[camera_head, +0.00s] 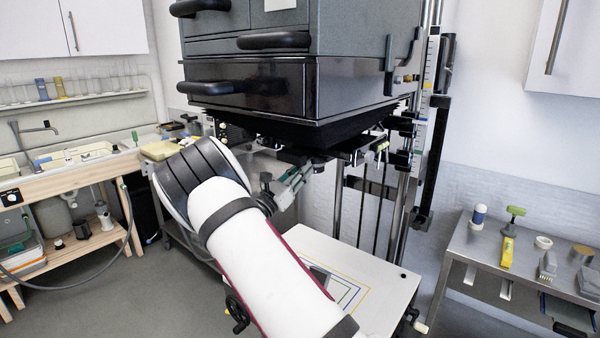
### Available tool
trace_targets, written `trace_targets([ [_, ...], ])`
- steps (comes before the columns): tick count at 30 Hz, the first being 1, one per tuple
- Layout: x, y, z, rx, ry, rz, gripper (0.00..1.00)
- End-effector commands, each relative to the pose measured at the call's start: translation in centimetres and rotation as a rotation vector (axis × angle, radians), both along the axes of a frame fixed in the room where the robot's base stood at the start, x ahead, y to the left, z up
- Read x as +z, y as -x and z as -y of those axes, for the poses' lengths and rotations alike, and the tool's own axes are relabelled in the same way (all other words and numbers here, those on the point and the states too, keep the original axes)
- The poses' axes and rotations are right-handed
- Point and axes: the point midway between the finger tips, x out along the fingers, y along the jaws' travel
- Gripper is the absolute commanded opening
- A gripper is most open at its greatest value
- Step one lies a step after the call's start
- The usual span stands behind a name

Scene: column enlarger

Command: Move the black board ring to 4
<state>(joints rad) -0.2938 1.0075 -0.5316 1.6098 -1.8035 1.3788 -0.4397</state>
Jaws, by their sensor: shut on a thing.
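The column enlarger's big dark head (300,95) hangs over the white baseboard (395,292). My gripper (312,168) reaches up under the head from the front left and is shut on a small dark part there. This part appears to be the black board ring, but it is small and partly hidden by the fingers. Other dark knobs and fittings (372,148) sit beside it under the head. The number marks on the ring are too small to read. My white arm hides part of the baseboard.
The enlarger's column and scale (428,95) rise behind at the right. A metal table (520,262) with small tools stands at the right. A wooden sink bench (70,178) stands at the left. Open floor shows between them.

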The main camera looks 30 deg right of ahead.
Motion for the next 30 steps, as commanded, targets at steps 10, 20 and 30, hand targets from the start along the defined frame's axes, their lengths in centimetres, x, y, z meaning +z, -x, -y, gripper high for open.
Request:
trace_targets([
  [10, -0.4, -1.8, -0.3, -0.175, 0.003, 0.009, 0.00],
  [20, -0.4, -3.2, -0.3, -0.398, 0.003, 0.008, 0.00],
  [30, -0.2, -4.3, -0.1, -0.578, 0.004, 0.006, 0.00],
])
